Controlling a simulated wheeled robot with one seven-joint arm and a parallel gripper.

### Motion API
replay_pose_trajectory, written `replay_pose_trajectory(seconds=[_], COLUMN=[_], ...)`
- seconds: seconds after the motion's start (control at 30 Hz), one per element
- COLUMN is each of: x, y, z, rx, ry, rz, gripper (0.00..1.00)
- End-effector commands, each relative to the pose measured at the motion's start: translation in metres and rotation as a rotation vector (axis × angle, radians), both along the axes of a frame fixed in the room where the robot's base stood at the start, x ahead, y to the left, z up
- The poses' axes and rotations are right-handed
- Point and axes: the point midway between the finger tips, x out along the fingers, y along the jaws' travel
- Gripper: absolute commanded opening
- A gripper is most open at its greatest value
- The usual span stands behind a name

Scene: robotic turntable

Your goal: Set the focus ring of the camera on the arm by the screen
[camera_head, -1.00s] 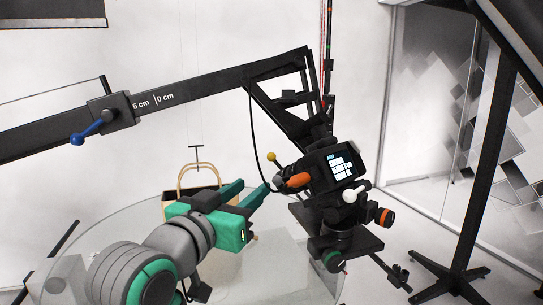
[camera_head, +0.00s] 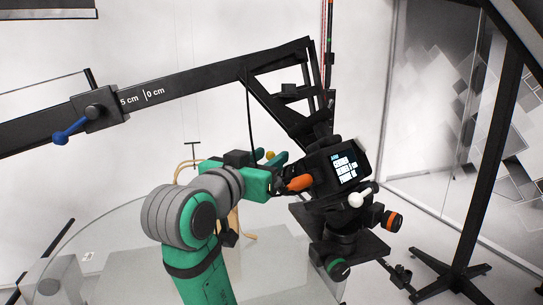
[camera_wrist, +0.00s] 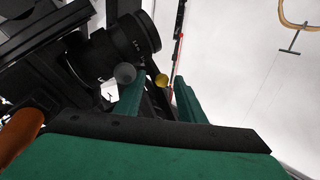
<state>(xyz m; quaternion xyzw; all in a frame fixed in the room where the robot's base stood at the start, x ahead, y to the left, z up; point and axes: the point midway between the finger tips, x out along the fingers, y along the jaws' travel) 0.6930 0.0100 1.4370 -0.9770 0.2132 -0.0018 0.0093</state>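The camera (camera_head: 325,170) with its lit screen (camera_head: 344,168) hangs on the black arm, right of the middle in the head view. Its black lens (camera_wrist: 128,42), with ribbed rings, shows at the upper left of the wrist view; in the head view the lens is hidden. I cannot tell which ring is the focus ring. My green gripper (camera_wrist: 158,78) is open, its two fingers apart and empty, pointing toward the space just below and right of the lens. It also shows in the head view (camera_head: 262,160), close to the camera's left side, fingers partly hidden.
An orange handle (camera_head: 300,183) sticks out of the camera toward my gripper. A glass turntable (camera_head: 120,240) lies below, with a tan-handled bag (camera_head: 187,164) mostly hidden behind my arm.

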Motion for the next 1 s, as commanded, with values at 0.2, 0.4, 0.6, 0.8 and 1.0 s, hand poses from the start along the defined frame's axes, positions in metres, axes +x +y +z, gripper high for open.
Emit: replay_pose_trajectory(seconds=[0.2,0.4,0.6,0.8,1.0], x=[0.016,0.018,0.018,0.018,0.017], y=[-0.007,-0.008,-0.008,-0.008,0.003], z=[0.000,0.000,0.000,0.000,-0.001], rx=[0.001,0.001,0.001,0.000,-0.013], ry=[0.000,0.000,0.000,-0.001,-0.012], rz=[0.001,0.001,0.001,0.001,0.027], gripper=[0.36,0.36,0.17,0.00,0.00])
